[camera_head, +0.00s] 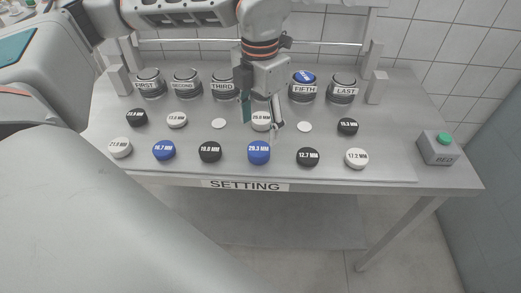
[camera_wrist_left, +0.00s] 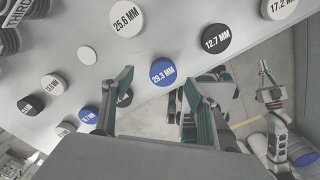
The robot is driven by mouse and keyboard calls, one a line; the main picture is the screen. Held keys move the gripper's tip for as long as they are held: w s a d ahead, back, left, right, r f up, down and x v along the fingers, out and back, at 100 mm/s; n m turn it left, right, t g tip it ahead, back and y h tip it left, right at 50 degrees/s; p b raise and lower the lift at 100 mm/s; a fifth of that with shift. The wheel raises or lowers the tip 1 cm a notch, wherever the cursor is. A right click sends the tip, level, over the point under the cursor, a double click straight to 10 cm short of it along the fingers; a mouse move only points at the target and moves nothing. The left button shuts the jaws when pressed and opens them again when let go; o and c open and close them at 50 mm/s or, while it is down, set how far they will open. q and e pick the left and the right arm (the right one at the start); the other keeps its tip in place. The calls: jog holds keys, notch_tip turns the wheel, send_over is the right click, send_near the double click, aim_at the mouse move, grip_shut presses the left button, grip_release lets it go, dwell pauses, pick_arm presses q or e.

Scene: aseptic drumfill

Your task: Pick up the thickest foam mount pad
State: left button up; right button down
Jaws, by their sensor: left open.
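The foam mount pads are round discs with printed thicknesses on a steel table. The blue 29.3 MM pad (camera_head: 259,152) has the largest number I can read; it lies in the front row and shows in the left wrist view (camera_wrist_left: 163,72). My left gripper (camera_head: 262,118) is open and empty, pointing down over the white 25.6 MM pad (camera_head: 261,122), just behind the blue pad. In the left wrist view its fingertips (camera_wrist_left: 158,82) stand to either side of the blue pad in the picture. No pad is held.
Front-row neighbours are the black 18.8 MM pad (camera_head: 210,152) and black 12.7 MM pad (camera_head: 308,157). Labelled round holders stand behind; the FIFTH holder (camera_head: 303,91) carries a blue pad. A box with a green button (camera_head: 444,139) sits at right. Part of my other arm seems visible in the left wrist view.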

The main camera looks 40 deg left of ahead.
aim_at(259, 148)
pick_arm(q)
jog(key=f, duration=0.4)
jog(key=s+f, duration=0.1)
jog(key=f, duration=0.1)
jog(key=shift+s+d+f, duration=0.1)
jog(key=shift+d, duration=0.2)
jog(key=shift+f, duration=0.3)
jog(key=shift+c, duration=0.5)
jog(key=c, duration=0.9)
